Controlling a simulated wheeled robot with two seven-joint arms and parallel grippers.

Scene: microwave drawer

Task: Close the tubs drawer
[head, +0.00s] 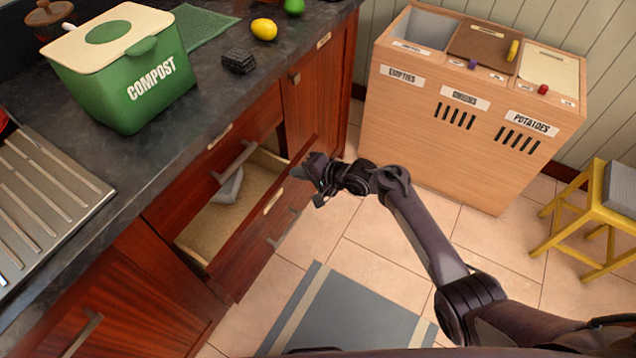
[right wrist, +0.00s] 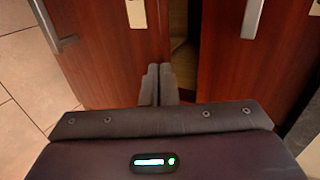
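The open drawer (head: 252,228) is a red-brown wooden front with a small pale label and a metal handle, pulled out below the counter. Its light interior holds a grey tub-like thing (head: 229,187) near the back. The label is too small to read. My right gripper (head: 308,176) is at the far top end of the drawer front. In the right wrist view its fingers (right wrist: 160,84) are together, by the gap between the drawer front (right wrist: 103,50) and the cabinet front (right wrist: 236,50). I cannot tell whether they touch the drawer. My left gripper is not in view.
Another drawer (head: 220,160) above is closed. The counter (head: 165,150) holds a green compost bin (head: 130,75), a lemon (head: 264,29) and a dark block (head: 239,62). A wooden sorting bin (head: 465,130) and a yellow stool (head: 595,215) stand right. Tiled floor before the drawer is free, with a grey mat (head: 350,315).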

